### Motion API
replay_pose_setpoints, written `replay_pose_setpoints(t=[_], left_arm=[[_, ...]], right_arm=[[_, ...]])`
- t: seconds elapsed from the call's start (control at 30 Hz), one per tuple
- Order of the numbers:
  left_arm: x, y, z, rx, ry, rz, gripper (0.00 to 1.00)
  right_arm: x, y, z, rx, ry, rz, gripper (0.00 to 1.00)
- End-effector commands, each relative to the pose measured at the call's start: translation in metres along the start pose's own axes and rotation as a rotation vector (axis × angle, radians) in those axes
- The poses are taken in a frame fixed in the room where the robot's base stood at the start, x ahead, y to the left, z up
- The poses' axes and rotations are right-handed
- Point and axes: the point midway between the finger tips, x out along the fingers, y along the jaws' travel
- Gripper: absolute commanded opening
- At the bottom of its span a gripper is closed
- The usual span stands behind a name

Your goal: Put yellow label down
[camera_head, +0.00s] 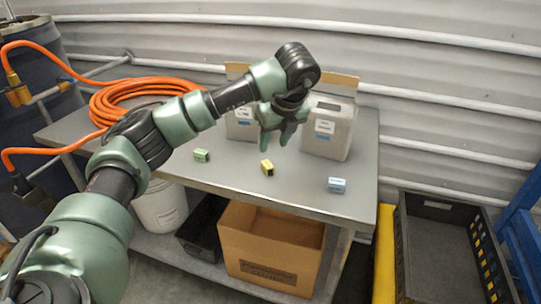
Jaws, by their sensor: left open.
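The yellow label (267,167) is a small yellow block with dark faces. It rests on the grey metal table (230,178) near the middle of the top. My left gripper (276,145) points down above and just behind the yellow label, its fingers apart and nothing seen between them. The gripper and the label look apart. A green block (201,155) lies to the left on the table, and a light blue block (337,185) lies to the right near the front edge. My right gripper is not in view.
A grey hopper box (328,128) stands at the back right of the table, and a second one (241,125) is partly hidden by my arm. An orange hose (128,98) coils at the left. A cardboard box (268,250) sits on the lower shelf. A black crate (450,245) stands at right.

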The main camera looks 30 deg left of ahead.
Motion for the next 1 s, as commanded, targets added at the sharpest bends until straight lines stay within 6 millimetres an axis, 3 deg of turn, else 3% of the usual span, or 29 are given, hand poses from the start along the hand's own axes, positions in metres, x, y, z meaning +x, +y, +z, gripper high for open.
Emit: replay_pose_setpoints(t=[0.23, 0.77, 0.87, 0.97, 1.0], left_arm=[[-0.024, 0.0, 0.0, 0.0, 0.001, 0.0, 0.42], [-0.025, 0.0, -0.001, 0.002, 0.002, -0.001, 0.42], [-0.021, -0.008, -0.012, 0.035, 0.027, -0.028, 0.42], [-0.011, -0.03, -0.047, 0.128, 0.107, -0.112, 0.42], [-0.008, -0.041, -0.068, 0.178, 0.155, -0.164, 0.42]], right_arm=[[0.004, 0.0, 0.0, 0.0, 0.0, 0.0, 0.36], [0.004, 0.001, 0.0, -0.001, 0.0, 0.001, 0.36], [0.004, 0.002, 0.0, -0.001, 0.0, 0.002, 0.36], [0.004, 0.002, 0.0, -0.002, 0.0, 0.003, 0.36], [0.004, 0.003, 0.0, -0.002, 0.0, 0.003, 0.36]])
